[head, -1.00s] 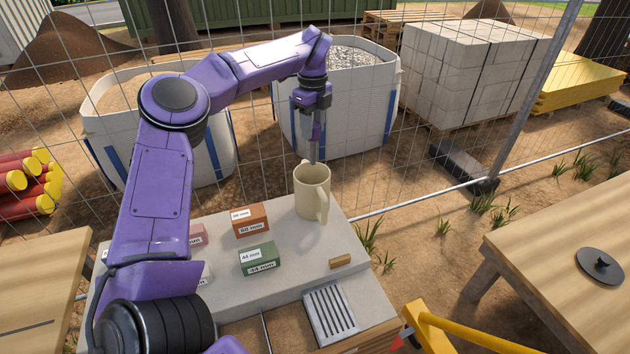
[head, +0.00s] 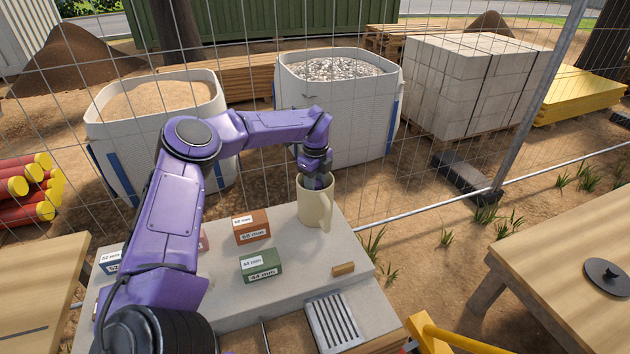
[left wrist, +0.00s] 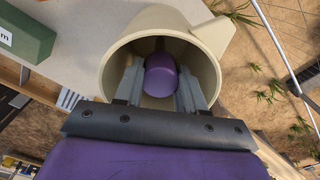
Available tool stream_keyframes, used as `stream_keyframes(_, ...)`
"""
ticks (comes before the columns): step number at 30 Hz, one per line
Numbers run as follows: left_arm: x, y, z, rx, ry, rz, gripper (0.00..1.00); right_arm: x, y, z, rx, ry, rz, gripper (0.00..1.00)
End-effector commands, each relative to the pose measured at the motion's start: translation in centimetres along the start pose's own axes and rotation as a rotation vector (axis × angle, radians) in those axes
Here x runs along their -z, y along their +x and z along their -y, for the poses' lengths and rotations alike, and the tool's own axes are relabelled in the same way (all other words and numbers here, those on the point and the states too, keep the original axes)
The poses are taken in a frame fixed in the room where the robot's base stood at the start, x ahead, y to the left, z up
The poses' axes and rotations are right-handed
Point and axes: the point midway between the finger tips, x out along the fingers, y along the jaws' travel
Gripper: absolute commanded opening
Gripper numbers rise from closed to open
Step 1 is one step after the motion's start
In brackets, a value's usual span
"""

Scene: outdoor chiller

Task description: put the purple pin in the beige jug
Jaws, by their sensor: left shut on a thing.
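The beige jug (head: 314,209) stands upright on the pale slab, its handle toward the front right. My left gripper (head: 317,182) reaches down into its mouth from above, fingers hidden by the wall. In the left wrist view, the two fingers (left wrist: 160,88) are inside the jug's rim (left wrist: 208,40), shut on the purple pin (left wrist: 160,76). The rounded purple end of the pin shows between the fingers; its lower part is hidden, and I cannot tell whether it touches the bottom. My right gripper is not in view.
A green box (head: 261,265), an orange-brown box (head: 251,227) and a small wooden block (head: 343,269) lie on the slab near the jug. A metal grate (head: 333,320) is in front. A wire fence runs behind.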

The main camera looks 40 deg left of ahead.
Motion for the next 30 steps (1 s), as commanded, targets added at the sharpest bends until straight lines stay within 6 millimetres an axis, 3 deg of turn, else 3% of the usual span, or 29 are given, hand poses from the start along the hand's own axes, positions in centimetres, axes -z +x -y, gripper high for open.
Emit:
stream_keyframes(10,0.0,0.5,0.0,0.002,0.000,0.000,0.00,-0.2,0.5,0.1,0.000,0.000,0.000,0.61)
stream_keyframes(11,0.0,0.5,0.0,0.002,0.000,0.000,0.43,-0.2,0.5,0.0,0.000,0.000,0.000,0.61)
stream_keyframes(12,0.0,0.3,0.0,0.002,0.000,0.000,0.50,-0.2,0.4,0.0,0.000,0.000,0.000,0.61)
stream_keyframes(23,0.0,-0.4,0.1,0.003,0.000,0.000,0.50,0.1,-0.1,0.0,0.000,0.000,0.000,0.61)
stream_keyframes(26,0.0,-2.0,0.2,0.008,0.001,0.002,0.50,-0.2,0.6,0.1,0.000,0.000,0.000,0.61)
stream_keyframes(30,0.0,-5.8,0.2,0.008,0.000,0.002,0.50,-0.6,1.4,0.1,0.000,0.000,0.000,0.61)
